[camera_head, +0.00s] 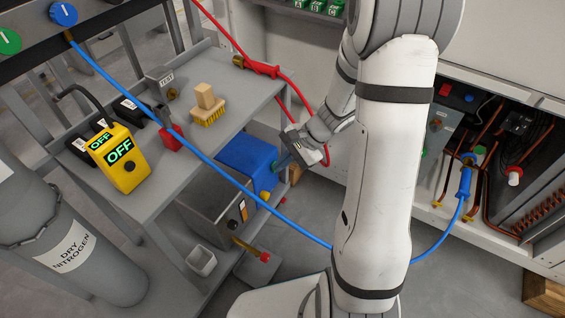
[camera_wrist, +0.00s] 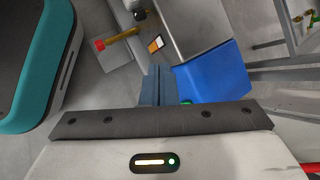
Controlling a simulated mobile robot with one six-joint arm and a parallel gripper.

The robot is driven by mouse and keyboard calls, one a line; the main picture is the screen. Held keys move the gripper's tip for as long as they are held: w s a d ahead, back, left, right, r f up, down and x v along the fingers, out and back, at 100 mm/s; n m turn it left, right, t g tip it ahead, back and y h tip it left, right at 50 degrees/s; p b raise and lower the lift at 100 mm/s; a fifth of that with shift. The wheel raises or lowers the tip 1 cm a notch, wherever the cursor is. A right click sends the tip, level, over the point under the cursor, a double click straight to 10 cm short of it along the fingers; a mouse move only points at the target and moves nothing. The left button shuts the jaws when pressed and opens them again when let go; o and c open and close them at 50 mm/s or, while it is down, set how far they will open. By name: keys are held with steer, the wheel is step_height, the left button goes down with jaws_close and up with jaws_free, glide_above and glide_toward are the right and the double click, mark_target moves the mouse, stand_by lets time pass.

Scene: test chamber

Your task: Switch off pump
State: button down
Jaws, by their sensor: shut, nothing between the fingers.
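The pump sits on the lower shelf of the grey cart, with a blue part (camera_head: 245,158) and a grey metal housing (camera_head: 212,205). A small orange-and-white switch (camera_head: 242,210) is on the housing's end face; its position is too small to tell. My gripper (camera_head: 281,161) is shut and empty, beside the blue part on its right. In the wrist view, the shut fingers (camera_wrist: 157,83) point toward the pump, with the blue part (camera_wrist: 215,82) at their right and the switch (camera_wrist: 156,44) ahead, apart from the fingertips. The grey housing (camera_wrist: 192,22) shows behind.
The cart's top shelf (camera_head: 240,115) overhangs the pump. A blue hose (camera_head: 215,165) crosses in front. A grey nitrogen cylinder (camera_head: 85,260) stands left.

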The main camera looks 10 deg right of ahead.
steer(key=w+d+f+m+t+p, duration=0.2)
steer(key=w+d+f+m+p, duration=0.1)
steer(key=d+f+m, duration=0.3)
steer(key=w+d+f+m+t+h+p, duration=0.1)
steer(key=w+d+f+m+t+p, duration=0.2)
steer(key=d+f+m, duration=0.3)
step_height(320, 180, down, 3)
steer(key=m+p, duration=0.1)
steer(key=m, duration=0.1)
steer(key=shift+w+m+p, duration=0.3)
steer(key=shift+p, duration=0.05)
steer(key=shift+r, duration=0.1)
steer(key=w+a+r+b+x, duration=0.1)
steer(key=w+r+b+x, duration=0.1)
steer(key=x, duration=1)
steer(key=shift+a+f+b, duration=0.25)
steer(key=shift+a+b, duration=0.05)
steer(key=shift+b, duration=0.5)
steer(key=shift+w+d+t, duration=0.1)
steer(key=shift+t, duration=0.2)
